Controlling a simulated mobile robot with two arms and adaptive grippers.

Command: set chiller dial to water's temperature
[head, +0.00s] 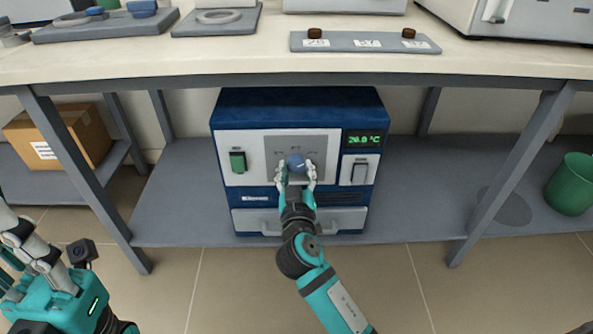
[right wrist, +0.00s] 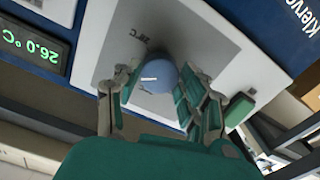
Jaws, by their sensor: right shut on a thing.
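The blue chiller (head: 300,105) stands on the low shelf under the bench. Its round blue dial (head: 296,161) sits on a grey panel with markings mostly too small to read. My right gripper (head: 296,176) is shut on the dial from the front. The right wrist view shows the dial (right wrist: 155,76) between the fingers, with a white pointer line on it. The green display (head: 366,140) reads about 26.0 °C, though its second digit is unclear in the head view. My left gripper (head: 28,245) is at the lower left, away from the chiller, its fingertips unclear.
A cardboard box (head: 62,138) stands left and a green container (head: 572,184) right. Bench legs (head: 80,180) frame the shelf. A plate with labels (head: 365,43) lies on the bench above.

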